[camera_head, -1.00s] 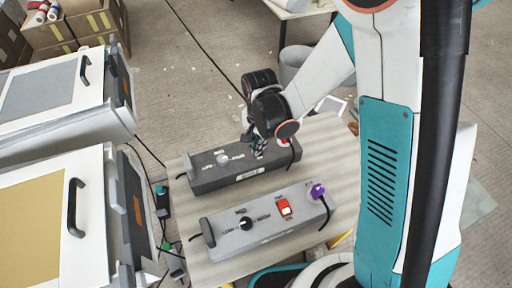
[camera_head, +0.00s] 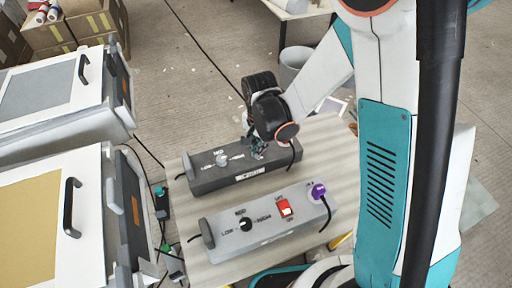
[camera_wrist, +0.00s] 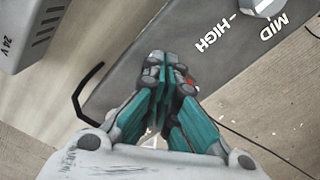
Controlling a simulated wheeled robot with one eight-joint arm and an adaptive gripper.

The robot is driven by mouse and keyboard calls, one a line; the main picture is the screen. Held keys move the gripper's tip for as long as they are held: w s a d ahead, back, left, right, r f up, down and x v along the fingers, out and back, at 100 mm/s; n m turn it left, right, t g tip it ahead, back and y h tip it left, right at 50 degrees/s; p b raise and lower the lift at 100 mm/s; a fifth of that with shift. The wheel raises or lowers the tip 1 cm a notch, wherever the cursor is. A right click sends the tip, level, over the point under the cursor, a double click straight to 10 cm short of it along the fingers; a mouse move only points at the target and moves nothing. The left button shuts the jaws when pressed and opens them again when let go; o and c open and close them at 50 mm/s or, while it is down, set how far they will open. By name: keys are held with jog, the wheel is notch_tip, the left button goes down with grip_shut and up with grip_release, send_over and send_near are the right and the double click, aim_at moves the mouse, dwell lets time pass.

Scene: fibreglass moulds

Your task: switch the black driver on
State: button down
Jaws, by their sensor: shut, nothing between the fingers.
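The black driver (camera_head: 205,181) is a long dark box at the back of the striped table in the head view, with a white knob (camera_head: 222,159) on top. In the wrist view its dark top (camera_wrist: 170,32) carries the words HIGH and MID and the same knob (camera_wrist: 266,6). My gripper (camera_head: 257,153) is at the driver's right end, fingers pointing down at its top. In the wrist view the fingers (camera_wrist: 166,72) are together and empty. A small red bit shows just beside the fingertips; the driver's switch is otherwise hidden behind them. I cannot tell whether they touch it.
A grey driver (camera_head: 270,239) stands in front, with a black knob, a red lit switch (camera_head: 285,207) and a purple plug (camera_head: 319,191). White machines (camera_head: 60,200) stand at left. A black cable (camera_wrist: 80,98) loops beside the black driver. A grey box marked 24V (camera_wrist: 25,30) is near.

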jog(key=shift+r+p, duration=2.3)
jog(key=shift+r, duration=1.2)
jog(key=s+d+r+n+t, duration=0.15)
jog(key=d+r, duration=0.25)
jog(key=r, duration=0.5)
jog(key=s+d+r+n+t, duration=0.1)
jog(key=d+r+n+t, duration=0.2)
jog(key=r, duration=0.5)
jog(key=s+d+r+n+t, duration=0.2)
jog(key=s+d+r+n, duration=0.2)
jog(key=s+d, duration=0.3)
jog(key=s+r, duration=0.1)
jog(key=s, duration=0.2)
jog(key=shift+s+d+t, duration=0.15)
jog(key=shift+s+t, duration=0.1)
jog(key=shift+t, duration=0.1)
